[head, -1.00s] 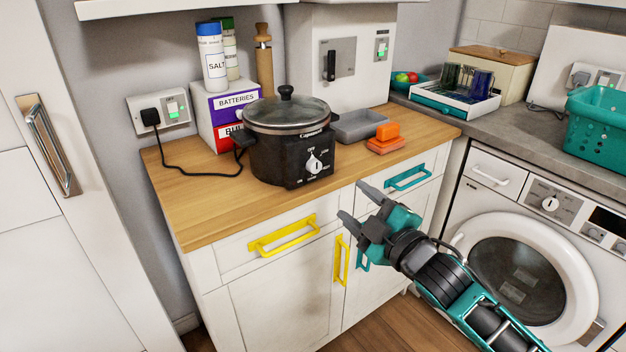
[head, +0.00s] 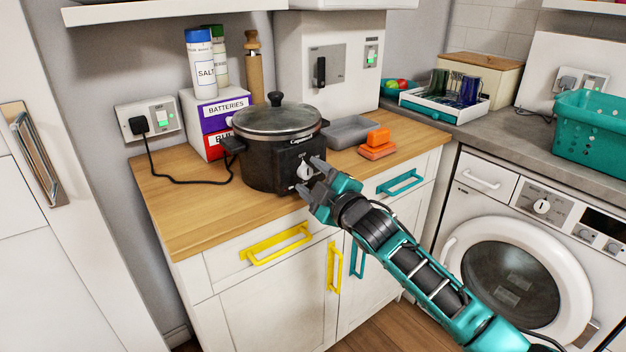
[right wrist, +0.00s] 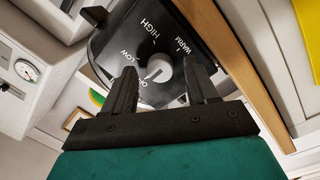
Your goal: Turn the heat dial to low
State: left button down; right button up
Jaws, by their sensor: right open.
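The black slow cooker (head: 262,165) stands on the wooden counter with its glass lid on. Its white heat dial (head: 304,171) is on the front panel. In the right wrist view the dial (right wrist: 158,75) has OFF, LOW, HIGH and WARM printed around it, and its dark mark appears to point toward OFF. My right gripper (head: 310,176) is open at the front panel. In the right wrist view its fingers (right wrist: 160,74) lie on either side of the dial; I cannot tell whether they touch it. My left gripper is not in view.
A grey tray (head: 350,131) and an orange sponge-like block (head: 377,147) sit right of the cooker. A batteries box (head: 212,122) stands behind it at left. Yellow drawer handle (head: 277,243) and teal handle (head: 400,182) stick out below the counter edge.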

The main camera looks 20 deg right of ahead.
jog(key=shift+c, duration=0.4)
jog(key=c, duration=1)
